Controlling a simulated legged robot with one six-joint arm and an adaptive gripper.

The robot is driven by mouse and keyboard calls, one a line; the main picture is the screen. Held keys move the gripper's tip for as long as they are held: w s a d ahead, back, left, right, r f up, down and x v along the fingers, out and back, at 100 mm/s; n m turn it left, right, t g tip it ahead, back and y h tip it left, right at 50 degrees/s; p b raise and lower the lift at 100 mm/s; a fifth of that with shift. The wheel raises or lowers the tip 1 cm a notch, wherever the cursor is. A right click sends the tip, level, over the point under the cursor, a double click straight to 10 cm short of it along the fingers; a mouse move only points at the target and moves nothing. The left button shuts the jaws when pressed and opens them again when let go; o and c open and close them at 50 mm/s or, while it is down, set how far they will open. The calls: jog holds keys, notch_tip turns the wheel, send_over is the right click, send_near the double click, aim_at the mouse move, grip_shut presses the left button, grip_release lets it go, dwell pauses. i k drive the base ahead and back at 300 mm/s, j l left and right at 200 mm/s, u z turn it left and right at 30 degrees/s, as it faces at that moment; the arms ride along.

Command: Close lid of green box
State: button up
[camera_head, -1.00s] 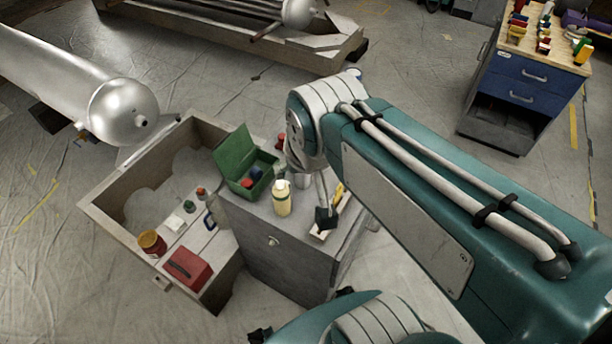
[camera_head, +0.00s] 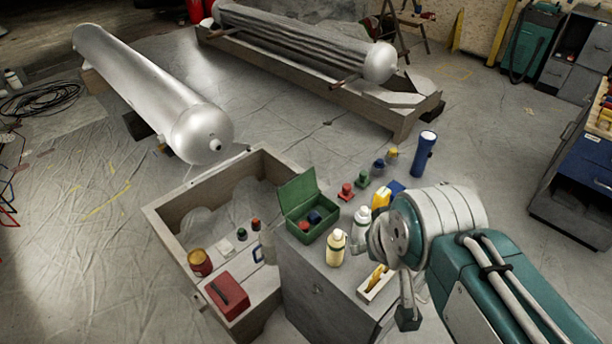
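The green box (camera_head: 311,227) stands on top of a grey cabinet (camera_head: 318,290), with its lid (camera_head: 297,192) raised at the back left. Small red and dark blue items lie inside it. My gripper (camera_head: 407,316) hangs at the right side of the cabinet, to the right of and apart from the box. It is mostly hidden by my wrist, and its opening does not show.
A cream bottle (camera_head: 335,248), a white bottle (camera_head: 361,224) and a wooden tray (camera_head: 374,285) stand between box and arm. A blue flashlight (camera_head: 423,154) is behind. A wooden crate (camera_head: 166,228) with a red box (camera_head: 227,296) lies left.

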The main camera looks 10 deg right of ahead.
aim_at(292, 193)
jog(key=k+j+z, duration=0.1)
jog(key=j+z, duration=0.15)
jog(key=z, duration=0.15)
jog(key=k+j+z, duration=0.1)
jog(key=j+z, duration=0.15)
jog(key=z, duration=0.15)
jog(key=k+j+z, duration=0.15)
jog(key=z, duration=0.25)
jog(key=j+z, duration=0.15)
jog(key=z, duration=0.25)
jog(key=k+j+z, duration=0.1)
jog(key=z, duration=0.25)
jog(key=k+z, duration=0.15)
jog(key=z, duration=0.25)
jog(key=k+j+z, duration=0.1)
jog(key=z, duration=0.3)
jog(key=k+j+z, duration=0.1)
jog(key=z, duration=0.25)
jog(key=k+z, duration=0.5)
jog(key=z, duration=0.2)
jog(key=k+j, duration=0.35)
jog(key=k, duration=0.3)
jog(key=k+j+u, duration=0.3)
jog(key=u, duration=0.2)
jog(key=k+j+u, duration=0.25)
jog(key=j+u, duration=0.25)
jog(key=k+j+u, duration=0.15)
jog(key=j+u, duration=0.35)
jog(key=i+l+u, duration=0.1)
